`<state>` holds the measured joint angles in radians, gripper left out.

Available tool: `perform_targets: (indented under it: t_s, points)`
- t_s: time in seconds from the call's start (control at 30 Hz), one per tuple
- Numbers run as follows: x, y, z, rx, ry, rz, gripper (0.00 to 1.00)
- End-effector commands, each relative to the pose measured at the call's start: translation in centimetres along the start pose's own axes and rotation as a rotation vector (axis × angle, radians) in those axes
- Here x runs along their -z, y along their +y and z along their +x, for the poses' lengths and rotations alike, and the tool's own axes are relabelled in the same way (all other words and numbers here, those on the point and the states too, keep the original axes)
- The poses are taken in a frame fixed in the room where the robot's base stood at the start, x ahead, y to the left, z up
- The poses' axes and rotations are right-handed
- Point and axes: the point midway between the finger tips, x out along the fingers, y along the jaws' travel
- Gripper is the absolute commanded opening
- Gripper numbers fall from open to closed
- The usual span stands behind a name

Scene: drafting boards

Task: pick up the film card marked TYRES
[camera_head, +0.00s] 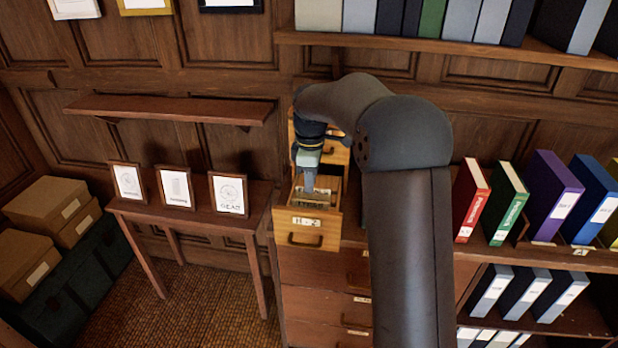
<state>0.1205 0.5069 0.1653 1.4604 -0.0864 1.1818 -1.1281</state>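My gripper (308,185) points down into an open wooden drawer (290,236) of a small cabinet. The drawer has a label and a dark handle on its front. Pale cards (327,184) show inside, beside my gripper. No marking on them can be read, so I cannot tell which card is marked TYRES. The fingertips are small and partly hidden in the drawer, so I cannot tell whether they are open or shut, or hold anything.
A side table (257,212) with three framed pictures stands left of the drawer. A wall shelf (170,108) hangs above it. Coloured binders (552,197) stand to the right. Closed drawers (325,301) lie below. Boxes (45,207) are stacked at far left.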

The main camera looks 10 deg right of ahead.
Motion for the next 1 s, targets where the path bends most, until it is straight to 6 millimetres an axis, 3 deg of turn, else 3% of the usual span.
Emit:
perform_targets:
  t_s: [0.03,0.5,0.7,0.97,1.0]
  points:
    - [0.0,0.0,1.4,0.001,0.000,0.000,0.22]
    - [0.0,0.0,8.0,0.001,0.000,0.001,0.22]
    - [0.0,0.0,9.2,0.000,0.000,0.001,0.22]
    - [0.0,0.0,9.2,0.000,0.000,0.001,0.22]
    - [0.0,0.0,9.2,0.000,0.000,0.001,0.13]
